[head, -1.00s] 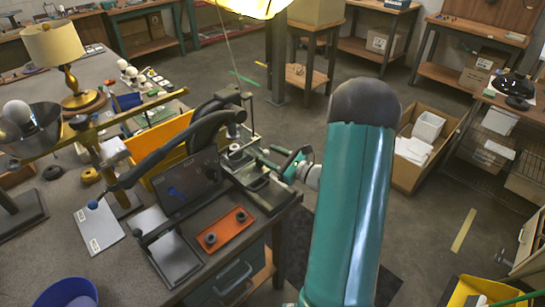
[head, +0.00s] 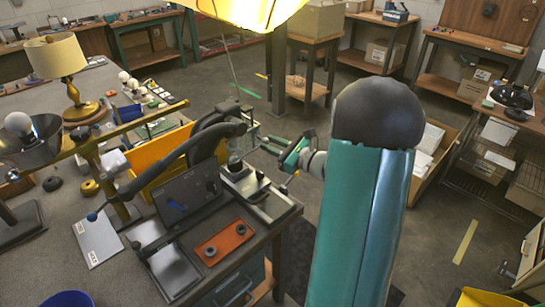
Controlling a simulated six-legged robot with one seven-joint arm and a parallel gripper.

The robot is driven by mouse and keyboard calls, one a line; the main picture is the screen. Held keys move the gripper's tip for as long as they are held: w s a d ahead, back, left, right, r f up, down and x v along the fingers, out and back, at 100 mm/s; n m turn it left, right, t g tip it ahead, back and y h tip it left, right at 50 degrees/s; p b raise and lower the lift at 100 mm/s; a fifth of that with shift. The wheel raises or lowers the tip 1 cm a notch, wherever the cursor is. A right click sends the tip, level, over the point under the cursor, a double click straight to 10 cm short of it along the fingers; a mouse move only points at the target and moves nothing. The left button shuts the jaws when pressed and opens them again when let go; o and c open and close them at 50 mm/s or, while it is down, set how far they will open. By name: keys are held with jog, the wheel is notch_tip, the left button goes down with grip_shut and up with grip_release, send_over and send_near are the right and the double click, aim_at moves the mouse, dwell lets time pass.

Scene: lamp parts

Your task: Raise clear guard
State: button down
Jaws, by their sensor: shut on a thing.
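My gripper (head: 272,147) is at the far right corner of the workbench, beyond my teal arm link. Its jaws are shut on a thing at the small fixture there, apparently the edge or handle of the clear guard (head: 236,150). The guard looks like a small see-through piece above the metal fixture (head: 250,183). Its outline is faint, and the exact contact is too small to make out. A black curved arm (head: 190,145) reaches toward the fixture from the left.
A dark panel (head: 188,196), an orange tray (head: 223,241) with two dark rings and a yellow bin (head: 155,165) sit near the fixture. A brass lamp (head: 75,85) stands at the left. A yellow shade (head: 250,10) hangs overhead.

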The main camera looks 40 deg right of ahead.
jog(key=shift+r, duration=0.35)
jog(key=c, duration=1.2)
grip_release()
jog(key=shift+f, duration=0.1)
jog(key=shift+s, duration=0.1)
jog(key=v, duration=1.3)
jog(key=shift+s+d, duration=0.2)
jog(key=shift+s, duration=0.1)
